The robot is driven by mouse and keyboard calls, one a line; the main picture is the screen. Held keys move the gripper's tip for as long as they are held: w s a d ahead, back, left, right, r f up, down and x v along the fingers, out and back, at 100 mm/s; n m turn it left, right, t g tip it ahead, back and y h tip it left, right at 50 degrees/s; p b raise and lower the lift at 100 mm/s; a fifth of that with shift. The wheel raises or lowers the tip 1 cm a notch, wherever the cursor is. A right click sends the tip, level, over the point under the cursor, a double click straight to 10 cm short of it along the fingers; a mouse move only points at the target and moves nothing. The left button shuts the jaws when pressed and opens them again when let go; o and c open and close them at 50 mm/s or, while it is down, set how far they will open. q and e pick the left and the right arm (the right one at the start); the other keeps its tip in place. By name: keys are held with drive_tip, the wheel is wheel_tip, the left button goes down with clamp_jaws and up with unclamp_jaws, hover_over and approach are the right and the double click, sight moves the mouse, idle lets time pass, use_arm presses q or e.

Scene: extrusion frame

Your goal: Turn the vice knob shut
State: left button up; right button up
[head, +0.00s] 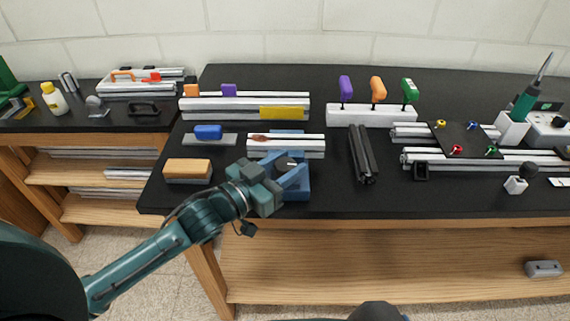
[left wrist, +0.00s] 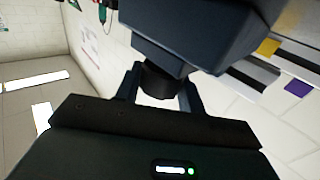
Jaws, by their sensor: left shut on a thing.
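The blue vice (head: 297,188) stands near the front edge of the bench, with silver extrusion bars (head: 286,147) at its back. Its dark round knob (head: 286,163) is partly covered by my left gripper (head: 289,172). In the left wrist view the dark knob (left wrist: 157,80) sits between the two fingers of my left gripper (left wrist: 158,95), which is shut on it. The dark blue vice body (left wrist: 195,30) fills the top of that view. My right gripper is not in view.
An orange-topped block (head: 187,169) and a blue-handled tool (head: 208,132) lie left of the vice. Dark bars (head: 362,155) lie to its right. Bench space at the front right is clear.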

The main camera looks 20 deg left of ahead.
use_arm(q)
drive_tip(key=shift+r+m+g+h+p, duration=0.15)
drive_tip(key=shift+m+g+h+p, duration=0.5)
drive_tip(key=shift+h, duration=0.25)
drive_tip(key=shift+m+g+h, duration=0.55)
drive_tip(key=shift+m+h, duration=0.1)
drive_tip(key=shift+h, duration=0.05)
drive_tip(key=o, duration=0.9)
drive_tip(key=shift+o, duration=0.2)
drive_tip(key=v, duration=1.3)
